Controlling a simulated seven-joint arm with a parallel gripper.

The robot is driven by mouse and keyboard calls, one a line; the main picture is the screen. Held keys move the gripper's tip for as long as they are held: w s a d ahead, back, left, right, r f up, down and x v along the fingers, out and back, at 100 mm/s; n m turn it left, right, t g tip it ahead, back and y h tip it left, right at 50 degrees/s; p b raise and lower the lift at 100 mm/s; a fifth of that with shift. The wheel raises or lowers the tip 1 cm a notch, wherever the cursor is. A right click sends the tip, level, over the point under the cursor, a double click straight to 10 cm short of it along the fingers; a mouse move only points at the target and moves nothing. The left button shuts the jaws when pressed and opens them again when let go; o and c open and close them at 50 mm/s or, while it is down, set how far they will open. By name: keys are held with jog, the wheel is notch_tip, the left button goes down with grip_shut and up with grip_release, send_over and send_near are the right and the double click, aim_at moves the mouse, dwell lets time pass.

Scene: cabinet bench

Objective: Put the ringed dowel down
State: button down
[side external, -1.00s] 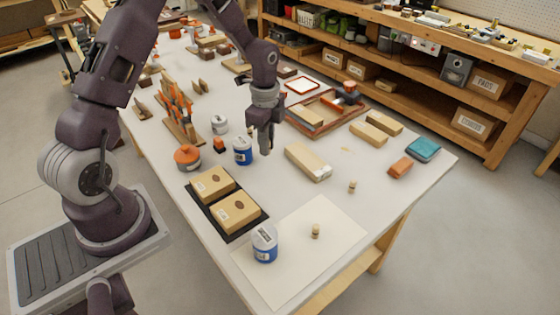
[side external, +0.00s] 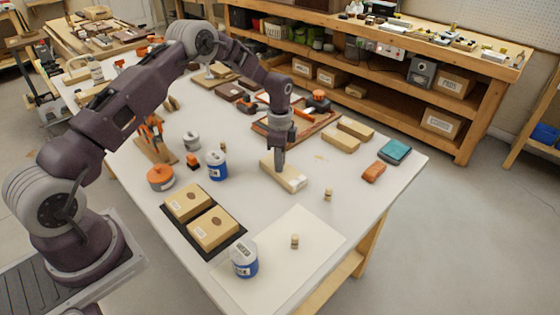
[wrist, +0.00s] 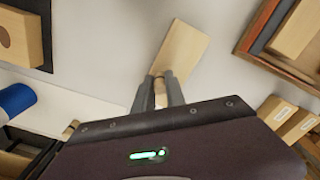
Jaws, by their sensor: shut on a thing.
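My gripper (side external: 279,160) is shut on a small wooden piece, apparently a dowel (wrist: 160,84), which shows between the fingers in the wrist view. Any ring on it is too small to tell. In the side view the fingers hide it. The gripper hangs over or just beside a long pale wooden block (side external: 285,176); I cannot tell whether anything touches it. One small dowel (side external: 328,194) stands upright on the bench to the right of the block. Another (side external: 295,241) stands on a pale sheet (side external: 312,258) near the front.
A blue-and-white can (side external: 244,259) stands by the sheet's left edge. A black tray (side external: 240,234) with two wooden boxes lies left of it. Another blue can (side external: 217,166) stands behind. Two wooden blocks and a teal item (side external: 394,151) lie right. Bare bench surrounds the right-hand dowel.

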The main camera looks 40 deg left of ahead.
jog(key=c, duration=1.4)
grip_release()
jog(key=shift+f, duration=0.1)
jog(key=shift+o, duration=0.2)
notch_tip(320, 180, up, 13)
jog(key=shift+f, duration=0.2)
jog(key=s+d+r+n+t, duration=0.2)
jog(key=s+d+r+n, duration=0.1)
jog(key=s+r, duration=0.65)
jog(key=s+d+r+n+t, duration=0.1)
jog(key=s+d+r+n, duration=0.25)
jog(key=s+r, duration=0.6)
jog(key=s+d+n+t, duration=0.2)
jog(key=s+d+n, duration=0.1)
jog(key=s, duration=1.4)
jog(key=shift+f+n+t, duration=0.25)
jog(key=shift+n+t, duration=0.05)
jog(key=shift+n, duration=0.55)
